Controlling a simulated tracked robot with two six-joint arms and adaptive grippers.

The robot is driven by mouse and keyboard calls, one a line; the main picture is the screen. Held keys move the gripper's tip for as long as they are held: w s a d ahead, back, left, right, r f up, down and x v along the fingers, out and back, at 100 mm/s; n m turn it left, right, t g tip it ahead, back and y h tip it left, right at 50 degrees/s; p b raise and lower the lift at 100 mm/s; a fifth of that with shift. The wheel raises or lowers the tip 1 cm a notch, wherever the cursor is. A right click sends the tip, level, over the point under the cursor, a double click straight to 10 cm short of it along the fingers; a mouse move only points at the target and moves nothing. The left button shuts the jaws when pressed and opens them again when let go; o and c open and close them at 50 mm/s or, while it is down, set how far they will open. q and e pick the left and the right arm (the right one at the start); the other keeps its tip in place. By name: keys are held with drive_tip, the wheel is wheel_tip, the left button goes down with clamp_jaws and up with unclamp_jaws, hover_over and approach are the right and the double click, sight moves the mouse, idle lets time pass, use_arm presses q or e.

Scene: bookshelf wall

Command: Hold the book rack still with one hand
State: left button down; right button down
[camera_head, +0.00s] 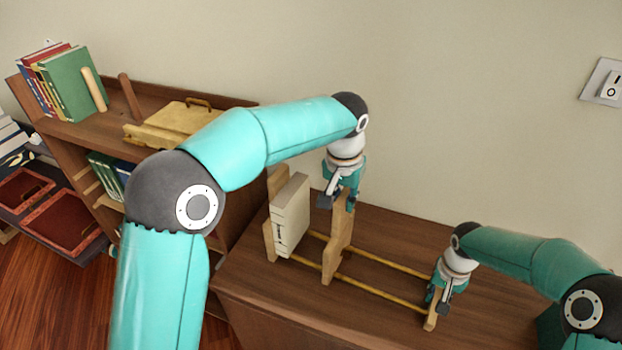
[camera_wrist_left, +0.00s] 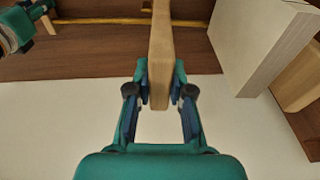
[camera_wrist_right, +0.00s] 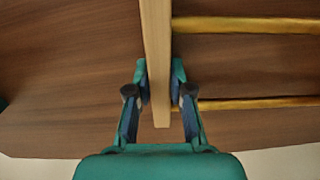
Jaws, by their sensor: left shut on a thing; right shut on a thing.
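The book rack (camera_head: 385,290) stands on the brown cabinet top, with wooden end panels, a middle divider (camera_head: 334,255) and two long rods. A cream book (camera_head: 291,216) stands upright in it between the left end panel (camera_head: 268,240) and the divider. My left gripper (camera_head: 338,200) is shut on the divider, which shows between its fingers in the left wrist view (camera_wrist_left: 160,60). My right gripper (camera_head: 438,302) is shut on the rack's right end panel, seen between its fingers in the right wrist view (camera_wrist_right: 155,60). The rack section between divider and right end is empty.
A shelf unit (camera_head: 140,90) at the left holds upright books (camera_head: 72,85) and a wooden box (camera_head: 170,122) on top. Red boxes (camera_head: 72,218) lie on a lower shelf at far left. A switch (camera_head: 608,86) is on the wall. Bare cabinet top (camera_head: 400,232) lies behind the rack.

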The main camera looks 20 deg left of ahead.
use_arm(q)
drive_tip(key=shift+s+d, duration=0.15)
drive_tip(key=shift+d, duration=1.25)
drive_tip(key=shift+s+d, duration=0.1)
drive_tip(key=shift+d, duration=1.25)
drive_tip(key=c, duration=0.9)
unclamp_jaws()
drive_tip(key=shift+a, duration=0.1)
drive_tip(key=shift+r, duration=0.1)
drive_tip(key=r, duration=0.4)
drive_tip(key=s+r, duration=0.1)
drive_tip(key=r, duration=0.6)
drive_tip(key=shift+s+r, duration=0.3)
drive_tip(key=shift+s, duration=0.05)
